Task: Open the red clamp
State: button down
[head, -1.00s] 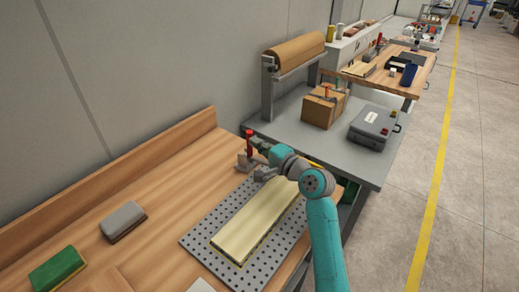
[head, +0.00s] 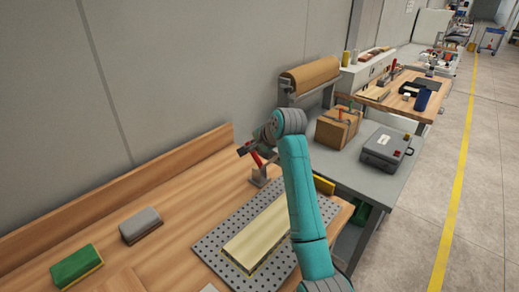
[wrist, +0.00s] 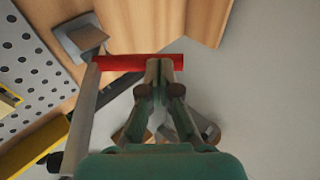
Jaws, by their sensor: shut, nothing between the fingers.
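The red clamp stands at the far corner of the perforated grey plate (head: 207,251). Its red handle (head: 257,158) leans over toward the upper left, above the metal clamp base (head: 260,178). In the wrist view the red handle (wrist: 120,63) lies crosswise, and the clamp's metal bar (wrist: 84,115) runs down the left side. My gripper (head: 243,150) is at the handle's upper end. In the wrist view the shut fingertips (wrist: 165,66) overlap the handle's right end; whether they touch it is unclear. The fingers hold nothing.
A pale board (head: 258,232) lies on the perforated plate. A grey block (head: 140,225) and a green block (head: 77,266) sit on the wooden bench to the left. Beyond are a cardboard box (head: 337,128), a grey case (head: 386,148) and a brown paper roll (head: 310,75).

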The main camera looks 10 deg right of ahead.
jog(key=shift+w+a+f, duration=0.2)
jog(key=shift+w+a, duration=0.15)
jog(key=shift+w, duration=0.2)
dwell(0.4)
